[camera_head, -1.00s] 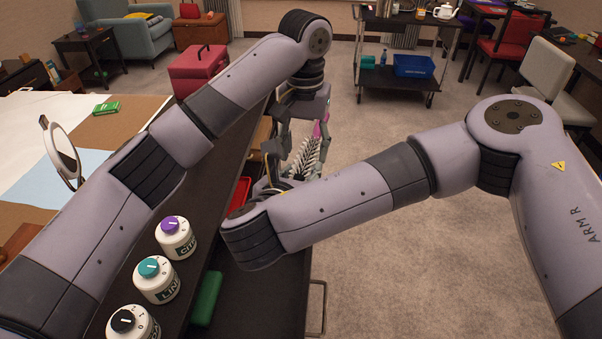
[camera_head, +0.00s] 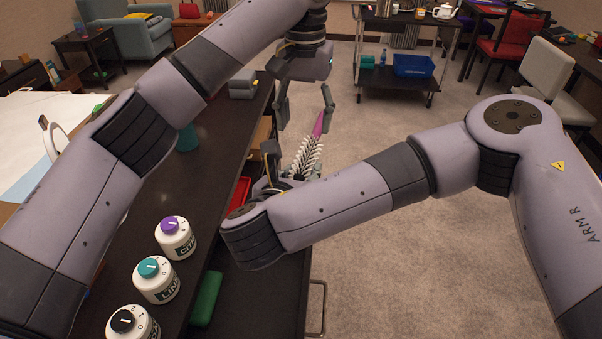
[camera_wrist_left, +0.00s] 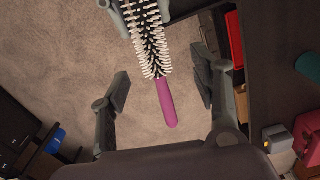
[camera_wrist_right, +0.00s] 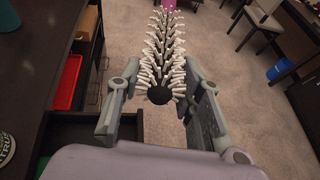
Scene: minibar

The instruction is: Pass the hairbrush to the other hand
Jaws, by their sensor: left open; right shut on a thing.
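The hairbrush (camera_head: 305,155) has white and black bristles and a magenta handle (camera_head: 319,123). My right gripper (camera_head: 285,180) is shut on its bristled end; the right wrist view shows the bristles (camera_wrist_right: 163,50) running up from between the fingers (camera_wrist_right: 160,105), with the handle cut off at the top. My left gripper (camera_head: 305,107) is open above the brush, fingers spread. In the left wrist view the handle (camera_wrist_left: 166,103) lies between the open left fingers (camera_wrist_left: 162,88) with a gap on both sides. My right forearm hides part of the right gripper in the head view.
A dark counter (camera_head: 215,160) with white bottles (camera_head: 158,279) is at the left. An open drawer (camera_head: 255,300) with a green item (camera_head: 206,298) lies beneath the right forearm. A black cart (camera_head: 400,60) stands at the back.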

